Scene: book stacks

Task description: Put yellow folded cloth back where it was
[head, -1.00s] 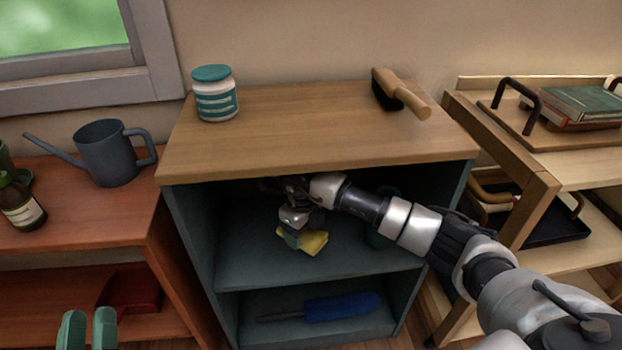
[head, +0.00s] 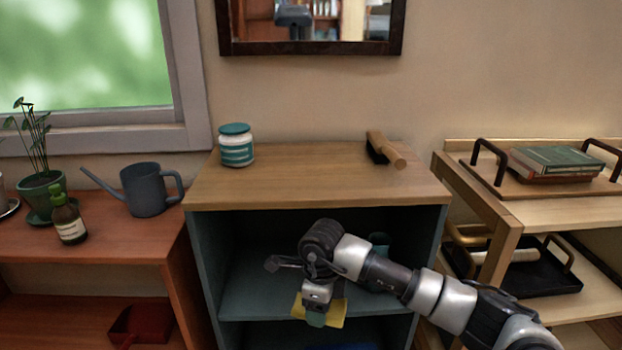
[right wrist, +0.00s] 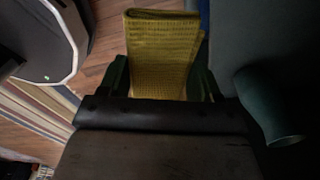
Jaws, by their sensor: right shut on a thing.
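The yellow folded cloth (head: 334,312) is in my right gripper (head: 317,318), in front of the upper compartment of the teal cabinet (head: 205,262). The gripper points down and is shut on the cloth. In the right wrist view the cloth (right wrist: 162,52) shows its ribbed weave and folded edge between the fingers. My left gripper is not in view.
A teal cup (head: 379,243) is in the upper compartment, partly behind my arm. A watering can (head: 147,190) is on the left shelf. A tray with books (head: 555,162) is at right.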

